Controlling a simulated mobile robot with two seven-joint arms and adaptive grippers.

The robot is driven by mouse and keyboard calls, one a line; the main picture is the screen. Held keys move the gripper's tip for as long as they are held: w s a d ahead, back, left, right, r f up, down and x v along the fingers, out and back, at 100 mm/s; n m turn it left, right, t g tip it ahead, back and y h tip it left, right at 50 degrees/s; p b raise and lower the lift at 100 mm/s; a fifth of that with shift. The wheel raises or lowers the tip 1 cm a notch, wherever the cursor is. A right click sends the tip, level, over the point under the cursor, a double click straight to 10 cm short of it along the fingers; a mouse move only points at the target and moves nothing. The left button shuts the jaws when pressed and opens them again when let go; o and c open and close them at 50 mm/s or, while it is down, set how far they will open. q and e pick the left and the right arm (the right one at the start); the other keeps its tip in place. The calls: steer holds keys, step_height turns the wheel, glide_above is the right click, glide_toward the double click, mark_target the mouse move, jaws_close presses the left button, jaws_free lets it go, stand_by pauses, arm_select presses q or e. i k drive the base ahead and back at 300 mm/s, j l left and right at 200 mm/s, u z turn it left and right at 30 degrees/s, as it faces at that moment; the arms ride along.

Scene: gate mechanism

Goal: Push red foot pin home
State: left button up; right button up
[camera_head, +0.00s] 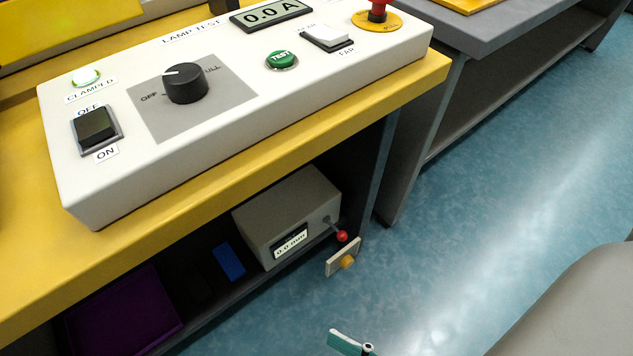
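A small red ball-ended pin (341,236) sticks out on a short thin rod from the right end of a grey box (290,215) on the low shelf under the yellow bench. The box has a small display (290,241) reading 0.0 mm. Whether this is the red foot pin I cannot tell. A gap shows between the red ball and the box. Neither of my grippers can be made out in the head view.
A pale plate with a yellow knob (347,262) stands below the red ball. A teal piece (344,342) shows at the bottom edge. Blue floor (480,200) is open at right.

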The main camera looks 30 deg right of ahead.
mark_target(342, 235)
steer(key=k+z, duration=0.15)
steer(key=k, duration=0.4)
steer(key=k+l+z, duration=0.15)
steer(key=k, duration=0.4)
